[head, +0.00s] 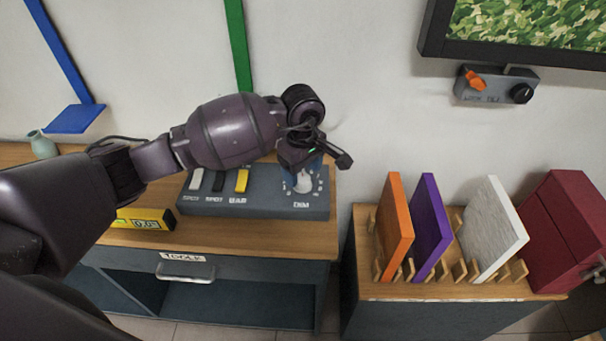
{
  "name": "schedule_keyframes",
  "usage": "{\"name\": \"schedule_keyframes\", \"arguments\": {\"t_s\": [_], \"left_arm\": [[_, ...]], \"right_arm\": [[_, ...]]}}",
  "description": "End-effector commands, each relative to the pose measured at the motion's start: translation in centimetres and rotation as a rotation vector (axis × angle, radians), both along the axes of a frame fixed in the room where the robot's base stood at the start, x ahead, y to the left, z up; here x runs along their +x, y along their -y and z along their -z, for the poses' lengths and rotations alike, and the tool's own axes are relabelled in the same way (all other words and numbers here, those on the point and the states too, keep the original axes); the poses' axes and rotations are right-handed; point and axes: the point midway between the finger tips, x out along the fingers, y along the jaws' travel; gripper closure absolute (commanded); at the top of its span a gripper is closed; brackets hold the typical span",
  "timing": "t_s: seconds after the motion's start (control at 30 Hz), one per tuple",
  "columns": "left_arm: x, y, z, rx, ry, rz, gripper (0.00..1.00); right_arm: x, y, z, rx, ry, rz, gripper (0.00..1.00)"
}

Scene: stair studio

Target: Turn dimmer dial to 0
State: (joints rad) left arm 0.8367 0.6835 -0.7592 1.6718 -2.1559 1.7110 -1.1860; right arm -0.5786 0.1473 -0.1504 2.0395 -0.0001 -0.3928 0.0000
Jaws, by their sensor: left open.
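The dimmer dial (303,183) is a white knob on a blue ring marked "DIM", at the right end of a dark grey control panel (262,205) on the wooden-topped cabinet. Tick marks circle the dial; its exact setting is too small to read. My left gripper (322,163) is over the dial's back edge, open, with one finger reaching out to the right. The gripper hides part of the dial's top, and I cannot tell whether it touches the knob. White, black and yellow sliders sit left of the dial. My right gripper is not in view.
A yellow device (144,218) lies left of the panel. A drawer labelled "TOOLS" (186,270) is below. On the right cabinet stand orange (395,225), purple (431,225) and white (492,230) boards in a rack, beside a dark red box (570,235). A grey wall box (497,86) hangs above.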

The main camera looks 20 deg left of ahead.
Motion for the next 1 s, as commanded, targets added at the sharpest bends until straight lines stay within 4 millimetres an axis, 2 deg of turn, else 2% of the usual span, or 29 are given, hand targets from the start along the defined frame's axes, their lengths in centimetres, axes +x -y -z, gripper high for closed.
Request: {"name": "schedule_keyframes", "arguments": {"t_s": [0.2, 0.53, 0.83, 0.87, 1.0], "left_arm": [[0.0, 0.0, 1.7, -0.001, 0.000, 0.001, 0.36], [0.0, 0.0, 1.8, -0.001, 0.002, 0.001, 0.36], [0.0, 0.0, 1.8, 0.000, 0.001, 0.001, 0.82], [0.0, 0.0, 1.8, -0.001, 0.002, 0.001, 0.85], [0.0, 0.0, 1.8, 0.000, 0.001, -0.004, 0.85]], "right_arm": [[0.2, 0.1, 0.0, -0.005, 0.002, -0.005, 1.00], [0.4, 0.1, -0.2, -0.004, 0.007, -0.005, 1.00], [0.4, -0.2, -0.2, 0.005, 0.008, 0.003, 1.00], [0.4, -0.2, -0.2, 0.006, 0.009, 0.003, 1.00], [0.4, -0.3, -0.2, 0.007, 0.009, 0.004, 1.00]]}}
